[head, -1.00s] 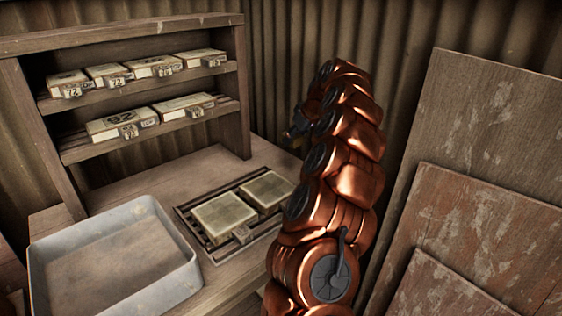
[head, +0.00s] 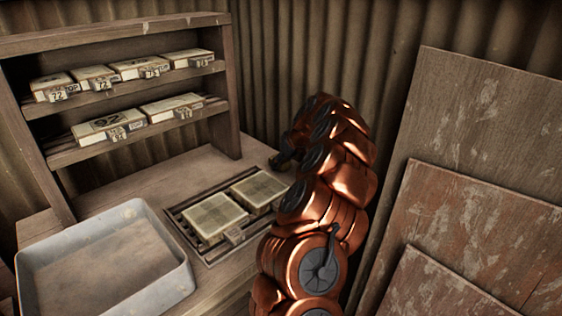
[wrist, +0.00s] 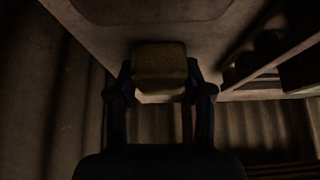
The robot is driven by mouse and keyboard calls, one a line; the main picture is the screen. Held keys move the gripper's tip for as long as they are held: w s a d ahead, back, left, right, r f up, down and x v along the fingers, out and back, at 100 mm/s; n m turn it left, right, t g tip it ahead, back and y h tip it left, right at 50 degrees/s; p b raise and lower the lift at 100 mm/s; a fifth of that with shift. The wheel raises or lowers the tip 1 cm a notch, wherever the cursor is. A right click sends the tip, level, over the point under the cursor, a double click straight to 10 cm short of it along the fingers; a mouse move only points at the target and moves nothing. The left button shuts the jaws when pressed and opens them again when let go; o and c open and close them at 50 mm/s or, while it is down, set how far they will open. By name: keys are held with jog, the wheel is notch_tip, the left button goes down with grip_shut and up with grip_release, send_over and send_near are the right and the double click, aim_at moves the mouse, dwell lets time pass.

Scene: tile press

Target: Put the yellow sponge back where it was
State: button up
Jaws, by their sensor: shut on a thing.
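The yellow sponge (wrist: 160,60) shows in the wrist view as a dull yellow block between the two fingers. My gripper (wrist: 160,78) is shut on it, one finger at each side. In the head view my gripper (head: 285,157) is a small dark shape at the end of my copper arm, beside the right end of the shelf unit, above the back of the bench. The sponge is not visible there. The wrist view is dark, so what lies just past the sponge is hard to make out.
A shelf unit (head: 232,100) holds several labelled tile boxes. On the bench are a grey tray (head: 170,290) and a slatted rack (head: 185,235) bearing two tiles (head: 213,216). Large boards (head: 480,150) lean at the right. Bare bench lies between shelf and rack.

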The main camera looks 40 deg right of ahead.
jog(key=shift+f, duration=0.2)
jog(key=o, duration=1.2)
jog(key=shift+r, duration=0.2)
jog(key=b+v, duration=0.1)
jog(key=v, duration=1.1)
